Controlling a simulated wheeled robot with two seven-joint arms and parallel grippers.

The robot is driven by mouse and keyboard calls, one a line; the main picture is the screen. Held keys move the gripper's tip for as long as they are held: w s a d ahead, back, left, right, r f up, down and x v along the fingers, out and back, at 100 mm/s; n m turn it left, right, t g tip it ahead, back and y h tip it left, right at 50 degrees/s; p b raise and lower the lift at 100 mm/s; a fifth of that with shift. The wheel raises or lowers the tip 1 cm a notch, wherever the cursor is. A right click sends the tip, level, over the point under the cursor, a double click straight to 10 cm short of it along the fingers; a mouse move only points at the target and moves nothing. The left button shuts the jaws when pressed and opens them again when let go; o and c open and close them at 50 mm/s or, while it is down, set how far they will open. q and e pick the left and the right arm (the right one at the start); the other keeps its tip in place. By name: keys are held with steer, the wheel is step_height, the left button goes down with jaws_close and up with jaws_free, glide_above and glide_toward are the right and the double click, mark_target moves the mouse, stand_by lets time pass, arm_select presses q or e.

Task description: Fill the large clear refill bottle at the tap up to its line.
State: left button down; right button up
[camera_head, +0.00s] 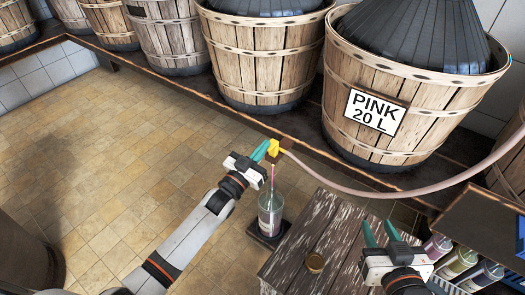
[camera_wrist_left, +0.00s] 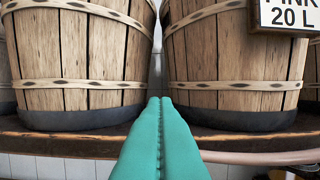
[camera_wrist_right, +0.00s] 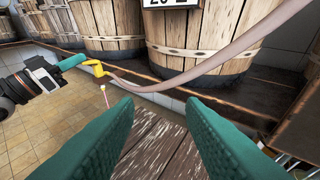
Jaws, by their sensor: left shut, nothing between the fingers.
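The large clear refill bottle (camera_head: 270,212) stands upright on a small dark base (camera_head: 266,237) below the yellow tap (camera_head: 273,148). A thin pink stream (camera_head: 272,178) runs down from the tap into the bottle's neck. The liquid level and line are too small to tell. My left gripper (camera_head: 261,151) is shut and empty, its fingertips right beside the tap; I cannot tell if they touch it. The tap also shows in the right wrist view (camera_wrist_right: 94,68). My right gripper (camera_head: 380,233) is open and empty above the right side of the wooden table (camera_head: 325,232).
A pink hose (camera_head: 385,193) runs from the tap to the right. Basketed demijohns stand on a shelf behind; one has a "PINK 20 L" sign (camera_head: 374,112). Floor at left is clear.

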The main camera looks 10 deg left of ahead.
arm_select(q)
steer(key=f+t+b, duration=0.1)
steer(key=b, duration=0.2)
steer(key=shift+s+f+h, duration=0.15)
steer(key=shift+h, duration=0.15)
arm_select(e)
step_height(320, 180, up, 13)
steer(key=a+t+y, duration=0.2)
steer(key=t+y, duration=0.1)
steer(key=t, duration=0.6)
steer(key=shift+s+t, duration=0.4)
steer(key=shift+s, duration=0.05)
stand_by(5.5)
